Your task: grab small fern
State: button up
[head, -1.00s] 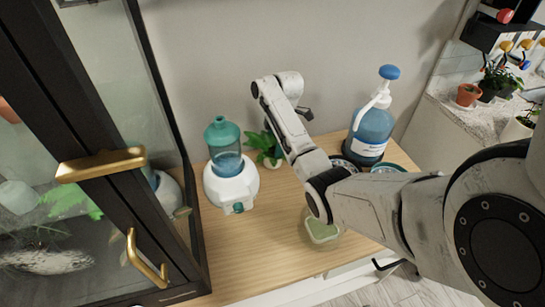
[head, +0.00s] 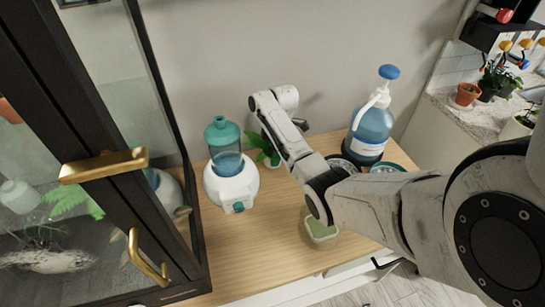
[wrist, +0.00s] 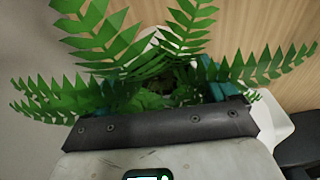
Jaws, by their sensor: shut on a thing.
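The small fern (head: 264,147) shows as green leaves on the wooden top, between the teal-and-white dispenser and my arm in the head view. Its serrated fronds (wrist: 100,38) fill the upper part of the wrist view and spread over both sides of my gripper (wrist: 165,92). My gripper is shut on the fern, with teal finger parts showing among the leaves. The exact grip point and most of the pot are hidden by fronds and the gripper body. In the head view my forearm hides the fingers.
A white dispenser with a teal bottle (head: 228,180) stands close left of the fern. A blue pump bottle (head: 369,135) stands right, behind round dishes (head: 386,168). A small green container (head: 320,229) sits near the front. A dark glass cabinet (head: 160,110) bounds the left; the wall is behind.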

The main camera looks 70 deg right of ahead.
jog(key=shift+c, duration=1.2)
jog(key=shift+r, duration=0.1)
